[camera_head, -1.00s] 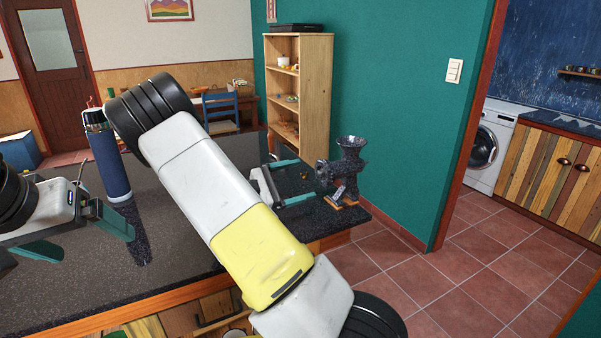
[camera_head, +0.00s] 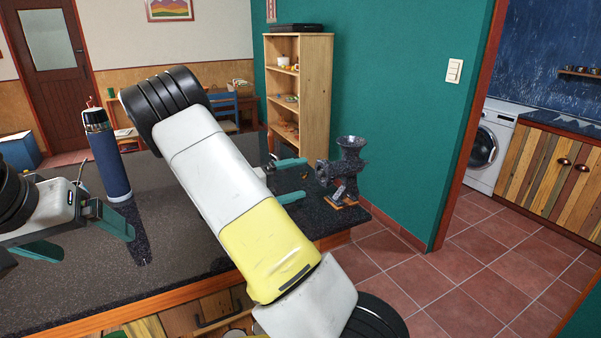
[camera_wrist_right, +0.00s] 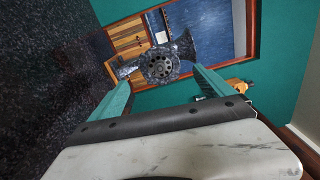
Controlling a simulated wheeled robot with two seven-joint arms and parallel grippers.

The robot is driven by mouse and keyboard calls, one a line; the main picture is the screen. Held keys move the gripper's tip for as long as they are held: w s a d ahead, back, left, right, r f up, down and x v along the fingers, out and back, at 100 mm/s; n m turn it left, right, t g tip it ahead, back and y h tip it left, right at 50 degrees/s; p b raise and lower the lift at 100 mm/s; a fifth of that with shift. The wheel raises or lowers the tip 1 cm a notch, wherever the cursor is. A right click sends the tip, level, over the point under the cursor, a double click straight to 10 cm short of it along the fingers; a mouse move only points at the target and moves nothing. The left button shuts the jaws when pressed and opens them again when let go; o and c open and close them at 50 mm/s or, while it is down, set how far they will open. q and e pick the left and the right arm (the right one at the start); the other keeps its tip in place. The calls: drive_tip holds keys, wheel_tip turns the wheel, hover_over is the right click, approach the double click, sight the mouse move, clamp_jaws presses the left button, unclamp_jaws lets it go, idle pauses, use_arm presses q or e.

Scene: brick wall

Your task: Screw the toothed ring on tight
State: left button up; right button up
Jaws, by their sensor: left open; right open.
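A dark speckled meat grinder (camera_head: 347,165) stands upright near the right edge of the counter, on a small wooden-edged base. In the right wrist view the toothed ring (camera_wrist_right: 161,65) shows as a dark disc with holes on the grinder's front, between and beyond my fingertips. My right gripper (camera_head: 298,179) is open and empty, its teal fingers pointing at the grinder; it also shows in the right wrist view (camera_wrist_right: 160,87). How tightly the ring sits cannot be seen. My left gripper (camera_head: 85,238) is open and empty over the counter at the left.
A blue bottle (camera_head: 108,158) stands on the dark counter (camera_head: 170,255) between my arms. My right arm hides the counter's middle. A shelf (camera_head: 301,90) stands beyond the counter, and tiled floor lies to the right of it.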

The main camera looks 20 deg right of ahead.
sight(318, 174)
drive_tip(key=shift+d, duration=0.1)
drive_tip(key=shift+w+d, duration=0.15)
drive_tip(key=shift+d, duration=1.55)
drive_tip(key=shift+w+d, duration=0.1)
drive_tip(key=shift+d, duration=1.6)
drive_tip(key=c, duration=1.5)
drive_tip(key=m, duration=1.9)
drive_tip(key=shift+m, duration=0.4)
drive_tip(key=shift+c, duration=0.2)
drive_tip(key=o, duration=1.6)
